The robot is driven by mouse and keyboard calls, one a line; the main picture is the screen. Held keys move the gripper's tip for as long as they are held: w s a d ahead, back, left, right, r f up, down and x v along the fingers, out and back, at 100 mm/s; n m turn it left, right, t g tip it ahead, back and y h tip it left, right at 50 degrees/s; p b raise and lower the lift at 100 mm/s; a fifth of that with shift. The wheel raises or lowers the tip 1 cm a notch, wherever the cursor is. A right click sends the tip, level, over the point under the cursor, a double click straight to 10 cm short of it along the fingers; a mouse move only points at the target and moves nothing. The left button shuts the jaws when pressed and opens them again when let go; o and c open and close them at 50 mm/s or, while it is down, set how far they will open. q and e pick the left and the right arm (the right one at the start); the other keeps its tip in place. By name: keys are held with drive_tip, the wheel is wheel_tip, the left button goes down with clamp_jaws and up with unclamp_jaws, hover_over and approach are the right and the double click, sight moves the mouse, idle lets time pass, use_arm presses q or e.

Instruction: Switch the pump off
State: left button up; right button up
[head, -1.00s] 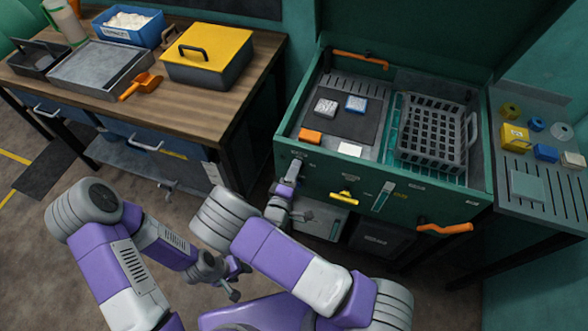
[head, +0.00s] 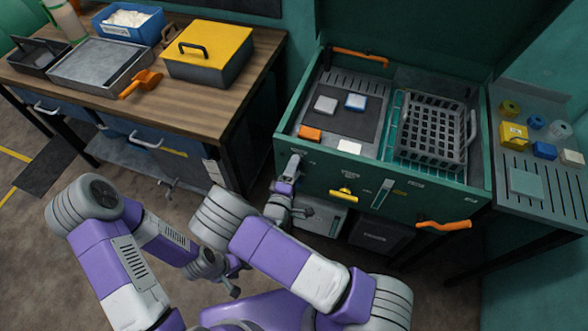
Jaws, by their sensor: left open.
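The green washing unit (head: 320,168) stands at centre right with its lid raised. I cannot make out which part is the pump's switch. My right gripper (head: 292,163) is raised at the left end of this panel, very close to it, and hides a patch below a label. Whether it touches, and whether its jaws are open, I cannot tell. My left gripper (head: 237,277) is open and empty, low in front of my body.
An orange handle (head: 444,225) sticks out at the front right. A side shelf (head: 540,200) holds small parts. The wooden bench (head: 200,105) at left bears a yellow-lidded box (head: 208,55) and trays.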

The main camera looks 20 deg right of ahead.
drive_tip(key=v, duration=0.7)
drive_tip(key=shift+s+a+p, duration=0.15)
drive_tip(key=shift+s+p, duration=0.1)
drive_tip(key=shift+p, duration=0.2)
